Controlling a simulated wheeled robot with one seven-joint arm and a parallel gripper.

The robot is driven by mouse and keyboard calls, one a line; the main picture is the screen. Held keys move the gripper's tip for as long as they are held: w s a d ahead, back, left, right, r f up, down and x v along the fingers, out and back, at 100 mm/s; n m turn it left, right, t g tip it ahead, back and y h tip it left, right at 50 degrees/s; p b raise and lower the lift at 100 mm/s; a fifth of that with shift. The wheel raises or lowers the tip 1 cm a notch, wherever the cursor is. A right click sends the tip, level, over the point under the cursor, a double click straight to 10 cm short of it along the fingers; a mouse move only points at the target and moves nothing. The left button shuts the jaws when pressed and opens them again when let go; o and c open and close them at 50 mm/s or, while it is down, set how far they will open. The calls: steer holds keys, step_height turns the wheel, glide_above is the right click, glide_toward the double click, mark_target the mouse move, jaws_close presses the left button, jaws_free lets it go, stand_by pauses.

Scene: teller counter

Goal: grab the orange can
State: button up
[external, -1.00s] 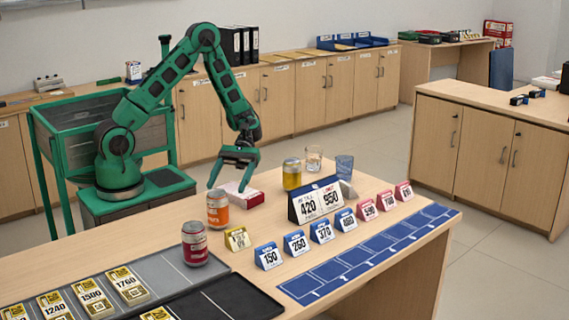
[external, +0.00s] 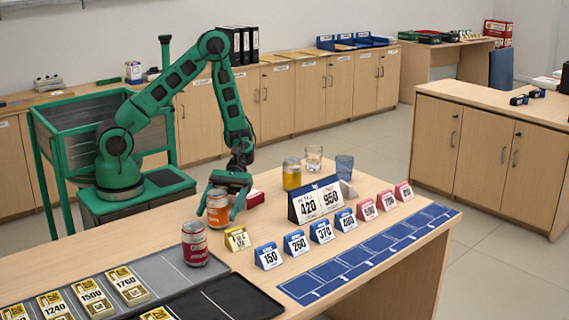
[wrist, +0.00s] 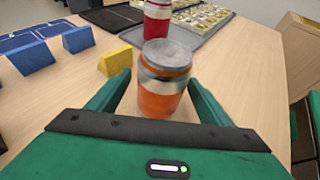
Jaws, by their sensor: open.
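The orange can (external: 217,208) stands upright on the wooden counter, left of the price signs. In the wrist view the orange can (wrist: 163,85) stands between the two green fingers, and its silver top faces me. My gripper (external: 220,208) is low over the counter and open, with one finger on each side of the can. In the wrist view my gripper (wrist: 160,95) shows a gap beside the can at the left finger; contact on the right side cannot be told.
A yellow price sign (external: 237,238) and several blue ones are close by. A yellow can (external: 291,174) and glasses stand further back. A red box (external: 255,198) lies behind my gripper.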

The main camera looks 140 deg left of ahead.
steer(key=shift+w+d+f, duration=0.1)
steer(key=shift+w+d, duration=0.1)
steer(key=shift+d, duration=0.05)
steer(key=shift+c, duration=0.6)
steer(key=c, duration=1.4)
steer(key=shift+c, duration=0.2)
